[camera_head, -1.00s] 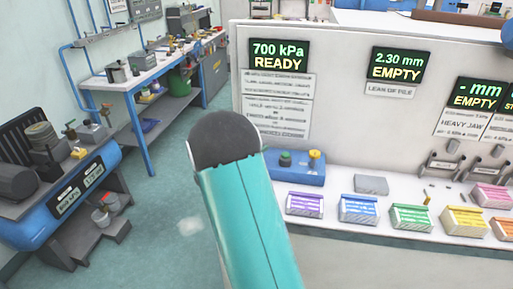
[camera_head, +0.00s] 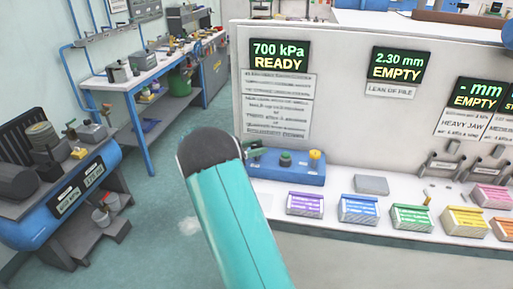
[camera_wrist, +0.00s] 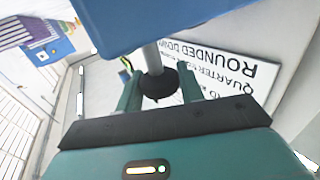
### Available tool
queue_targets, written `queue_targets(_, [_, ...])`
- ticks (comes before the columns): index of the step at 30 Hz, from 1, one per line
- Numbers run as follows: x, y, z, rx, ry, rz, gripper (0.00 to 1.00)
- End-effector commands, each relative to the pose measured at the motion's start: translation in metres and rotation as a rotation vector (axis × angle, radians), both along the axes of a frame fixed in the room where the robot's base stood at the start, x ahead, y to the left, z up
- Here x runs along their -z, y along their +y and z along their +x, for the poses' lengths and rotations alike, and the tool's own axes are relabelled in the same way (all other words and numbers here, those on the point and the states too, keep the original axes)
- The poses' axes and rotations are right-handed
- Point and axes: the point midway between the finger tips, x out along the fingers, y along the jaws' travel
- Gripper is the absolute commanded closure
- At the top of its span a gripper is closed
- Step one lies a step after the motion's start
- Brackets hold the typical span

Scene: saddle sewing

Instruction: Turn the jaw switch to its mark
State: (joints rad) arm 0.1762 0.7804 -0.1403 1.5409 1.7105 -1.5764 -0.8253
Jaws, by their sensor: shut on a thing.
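In the wrist view, my gripper (camera_wrist: 160,90) has its two teal fingers on either side of a dark round knob (camera_wrist: 158,84) on a grey stem. The knob appears to be the jaw switch and the fingers are closed on it. A blue body (camera_wrist: 150,25) fills the top of that view, by the stem. I cannot make out the switch's mark.
A panel (camera_head: 340,130) behind the bench bears a "700 kPa READY" display (camera_head: 279,55) and a "2.30 mm EMPTY" display (camera_head: 398,64). Several coloured boxes, such as a purple one (camera_head: 305,204), line the bench. A blue tank (camera_head: 75,200) stands left, with open floor between.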

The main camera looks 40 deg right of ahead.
Motion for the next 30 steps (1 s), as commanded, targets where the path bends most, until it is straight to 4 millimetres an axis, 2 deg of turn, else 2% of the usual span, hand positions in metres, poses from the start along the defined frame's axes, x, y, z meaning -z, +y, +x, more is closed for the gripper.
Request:
queue_targets(5, [0.0,0.0,0.0,-0.001,0.0,0.0,0.85])
queue_targets(6, [0.0,0.0,0.0,-0.001,0.0,0.0,0.6])
queue_targets(9, [0.0,0.0,0.0,-0.001,0.0,0.0,0.42])
queue_targets(20, [0.0,0.004,0.002,-0.002,-0.001,0.0,0.42])
queue_targets(23, [0.0,0.014,0.006,-0.004,0.0,0.0,0.42])
queue_targets(30, [0.0,0.06,0.024,-0.005,-0.002,-0.001,0.42])
